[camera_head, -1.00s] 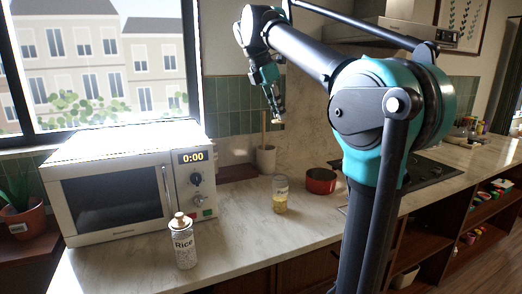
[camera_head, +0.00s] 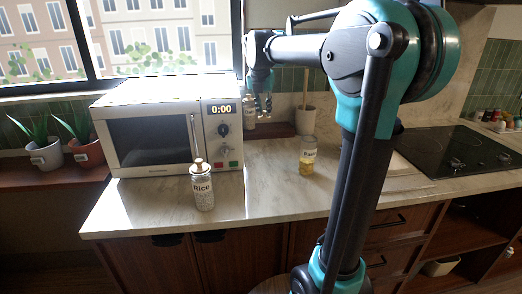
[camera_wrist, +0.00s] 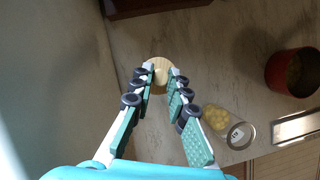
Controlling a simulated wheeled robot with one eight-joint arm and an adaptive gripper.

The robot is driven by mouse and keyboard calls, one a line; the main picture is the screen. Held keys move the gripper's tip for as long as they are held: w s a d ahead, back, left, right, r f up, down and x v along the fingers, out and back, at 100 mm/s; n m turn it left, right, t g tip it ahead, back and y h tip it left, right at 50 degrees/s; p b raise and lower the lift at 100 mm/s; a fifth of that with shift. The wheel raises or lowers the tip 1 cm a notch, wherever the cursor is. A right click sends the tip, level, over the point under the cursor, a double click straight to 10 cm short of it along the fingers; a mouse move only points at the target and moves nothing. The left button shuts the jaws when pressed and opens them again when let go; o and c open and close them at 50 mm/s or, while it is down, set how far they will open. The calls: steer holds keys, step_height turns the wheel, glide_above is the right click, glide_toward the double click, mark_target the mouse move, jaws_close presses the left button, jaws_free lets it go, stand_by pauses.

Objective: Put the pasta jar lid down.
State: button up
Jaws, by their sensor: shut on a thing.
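My gripper (camera_head: 263,112) hangs above the counter, between the microwave and the pasta jar. In the wrist view my gripper (camera_wrist: 161,82) is shut on the pasta jar lid (camera_wrist: 160,66), a round pale wooden piece between the fingertips. The lid is too small to make out clearly in the head view. The pasta jar (camera_head: 307,160) stands upright on the counter with no lid on it and yellow pasta low inside. It also shows in the wrist view (camera_wrist: 222,122), to the right of my fingers and apart from them.
The white microwave (camera_head: 175,100) stands left of my gripper. The corked rice jar (camera_head: 203,190) stands at the front. A utensil crock (camera_head: 306,121) is at the wall. A red pot (camera_wrist: 282,72) shows in the wrist view. The counter (camera_head: 262,185) between the two jars is clear.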

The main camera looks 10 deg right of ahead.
step_height(320, 180, down, 16)
steer(key=shift+r, duration=0.1)
stand_by(0.4)
steer(key=o, duration=0.8)
steer(key=shift+v, duration=3.75)
steer(key=shift+s, duration=0.1)
